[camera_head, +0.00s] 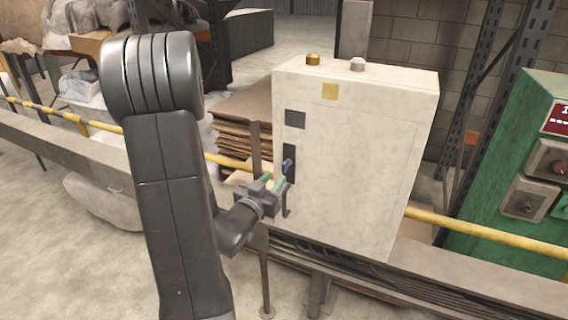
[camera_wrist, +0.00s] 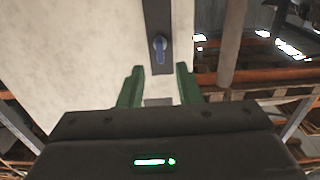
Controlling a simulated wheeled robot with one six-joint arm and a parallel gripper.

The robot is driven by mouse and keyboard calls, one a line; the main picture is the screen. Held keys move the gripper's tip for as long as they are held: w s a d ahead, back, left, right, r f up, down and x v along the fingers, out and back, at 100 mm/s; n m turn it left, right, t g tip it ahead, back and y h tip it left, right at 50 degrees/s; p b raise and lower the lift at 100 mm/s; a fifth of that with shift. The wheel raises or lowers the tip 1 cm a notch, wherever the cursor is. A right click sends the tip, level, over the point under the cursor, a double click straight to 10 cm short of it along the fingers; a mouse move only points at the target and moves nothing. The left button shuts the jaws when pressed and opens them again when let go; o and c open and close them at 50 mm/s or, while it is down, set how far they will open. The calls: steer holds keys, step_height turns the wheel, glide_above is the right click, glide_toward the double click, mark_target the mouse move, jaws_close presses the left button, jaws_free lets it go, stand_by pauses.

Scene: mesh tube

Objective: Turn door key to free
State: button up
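The door key (camera_wrist: 159,48) is a small blue-headed key in a dark upright lock plate (camera_wrist: 157,15) on the cream cabinet door. In the head view the key (camera_head: 287,166) shows as a small blue spot on the lock plate (camera_head: 290,150) near the door's left edge. My gripper (camera_wrist: 158,72), with green fingers, is open. In the wrist view the key lies just beyond the fingertips, between their lines, apart from both. In the head view my gripper (camera_head: 272,184) is close in front of the plate, just below the key. The exact depth gap is unclear.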

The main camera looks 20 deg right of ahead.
mark_target(283, 168)
steer(key=p+x, duration=0.1)
steer(key=x, duration=0.7)
steer(key=shift+c, duration=0.4)
jaws_close()
